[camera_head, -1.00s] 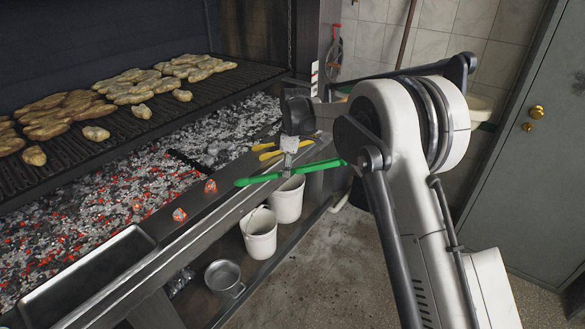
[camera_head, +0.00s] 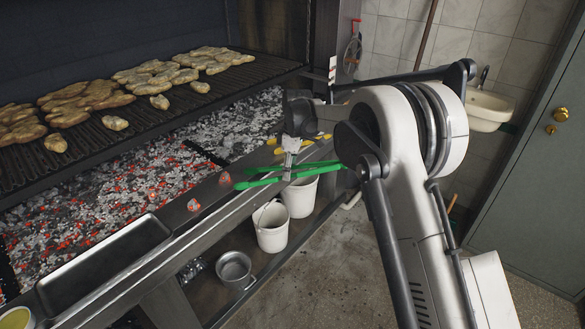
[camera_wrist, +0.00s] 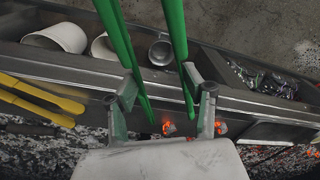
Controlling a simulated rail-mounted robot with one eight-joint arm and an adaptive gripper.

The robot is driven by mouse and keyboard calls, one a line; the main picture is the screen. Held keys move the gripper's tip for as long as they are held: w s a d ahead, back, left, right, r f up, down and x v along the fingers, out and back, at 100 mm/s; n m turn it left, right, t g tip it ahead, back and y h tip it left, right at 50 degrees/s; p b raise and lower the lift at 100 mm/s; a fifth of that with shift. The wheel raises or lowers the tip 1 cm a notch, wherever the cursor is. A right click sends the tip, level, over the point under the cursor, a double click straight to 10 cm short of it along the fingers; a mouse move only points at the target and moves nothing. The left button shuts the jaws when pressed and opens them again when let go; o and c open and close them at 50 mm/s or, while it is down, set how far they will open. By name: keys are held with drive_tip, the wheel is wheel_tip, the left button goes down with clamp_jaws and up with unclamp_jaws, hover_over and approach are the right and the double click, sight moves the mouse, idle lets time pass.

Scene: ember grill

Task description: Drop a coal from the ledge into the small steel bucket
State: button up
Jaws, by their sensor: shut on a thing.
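My gripper (camera_head: 289,165) is shut on a pair of green tongs (camera_head: 262,181). The two arms of the tongs (camera_wrist: 176,45) run between the fingers of my gripper (camera_wrist: 160,95) in the wrist view, apart from each other. Two coals, one nearer (camera_head: 193,205) and one farther (camera_head: 225,179), lie on the ledge (camera_head: 168,222). In the wrist view they glow orange, one coal (camera_wrist: 168,128) close to the tongs' lower ends and the other (camera_wrist: 220,128) to its right. Nothing shows between the tong tips. The small steel bucket (camera_head: 234,268) stands upright on the shelf below the ledge.
Two white buckets (camera_head: 272,230) (camera_head: 300,196) stand beside the steel bucket. Yellow tongs (camera_wrist: 40,97) lie on the ledge. A metal tray (camera_head: 150,225) sits at its near end. Hot embers (camera_head: 120,185) and a grill with food (camera_head: 130,105) lie behind the ledge.

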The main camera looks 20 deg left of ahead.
drive_tip(key=s+a+f+b, duration=0.1)
drive_tip(key=s+a, duration=0.2)
drive_tip(key=a, duration=0.4)
drive_tip(key=shift+a+m, duration=0.35)
drive_tip(key=shift+m, duration=0.05)
idle(0.3)
drive_tip(key=shift+o, duration=0.5)
clamp_jaws()
wheel_tip(320, 180, up, 4)
drive_tip(key=shift+r+p, duration=0.2)
drive_tip(key=shift+p, duration=0.25)
